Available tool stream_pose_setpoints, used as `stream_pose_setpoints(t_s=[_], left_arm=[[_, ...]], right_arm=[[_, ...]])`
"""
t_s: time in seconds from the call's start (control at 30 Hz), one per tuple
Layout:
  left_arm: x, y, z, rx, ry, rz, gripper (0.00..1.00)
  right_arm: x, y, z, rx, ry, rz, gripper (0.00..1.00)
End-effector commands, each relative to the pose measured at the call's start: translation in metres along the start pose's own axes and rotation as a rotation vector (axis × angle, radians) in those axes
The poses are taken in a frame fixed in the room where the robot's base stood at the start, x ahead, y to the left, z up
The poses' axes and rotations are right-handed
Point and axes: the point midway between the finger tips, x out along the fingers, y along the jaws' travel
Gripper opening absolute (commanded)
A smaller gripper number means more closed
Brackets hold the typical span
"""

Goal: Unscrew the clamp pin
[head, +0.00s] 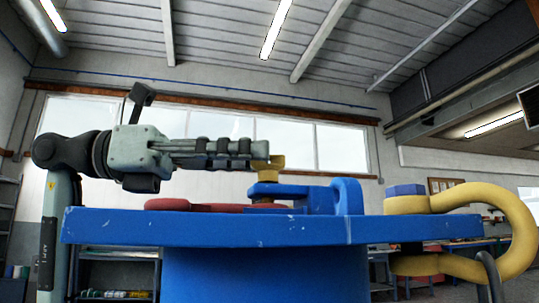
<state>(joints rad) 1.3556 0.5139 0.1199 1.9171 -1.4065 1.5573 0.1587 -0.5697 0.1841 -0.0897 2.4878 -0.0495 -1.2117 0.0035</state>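My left gripper (252,162) comes in level from the left, above the blue table. Its fingertips meet the yellow head of what looks like the clamp pin (268,175). The fingers are seen side-on, so whether they are closed around the head or only beside it is unclear. Below the head, the pin goes down to the blue clamp (312,196), which stands on the table. A dark red flat piece (185,205) lies on the table and reaches under the clamp's left end. My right gripper is out of view.
The blue table (215,230) has a thick edge facing me. A big yellow shackle (522,225) with a blue nut (405,190) hooks around its right end. Shelves (120,272) stand behind at the lower left. The air above the table is free right of my gripper.

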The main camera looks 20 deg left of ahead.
Motion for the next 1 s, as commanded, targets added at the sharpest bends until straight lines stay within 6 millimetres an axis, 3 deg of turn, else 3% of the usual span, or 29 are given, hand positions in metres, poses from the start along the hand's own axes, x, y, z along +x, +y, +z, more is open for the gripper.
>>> stream_pose_setpoints(t_s=[0.2, 0.53, 0.77, 1.0], left_arm=[[0.025, 0.000, 0.000, 0.000, -0.001, -0.001, 0.30], [0.029, 0.000, 0.000, 0.000, 0.000, 0.001, 0.30], [0.029, 0.000, 0.000, -0.001, 0.000, 0.001, 0.02], [0.028, 0.000, 0.000, -0.001, 0.000, 0.002, 0.00]], right_arm=[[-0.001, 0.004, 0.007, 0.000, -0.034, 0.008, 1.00], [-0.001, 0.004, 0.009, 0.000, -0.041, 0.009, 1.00], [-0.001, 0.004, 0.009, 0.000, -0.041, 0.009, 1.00], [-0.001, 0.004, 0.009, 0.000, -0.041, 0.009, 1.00]])
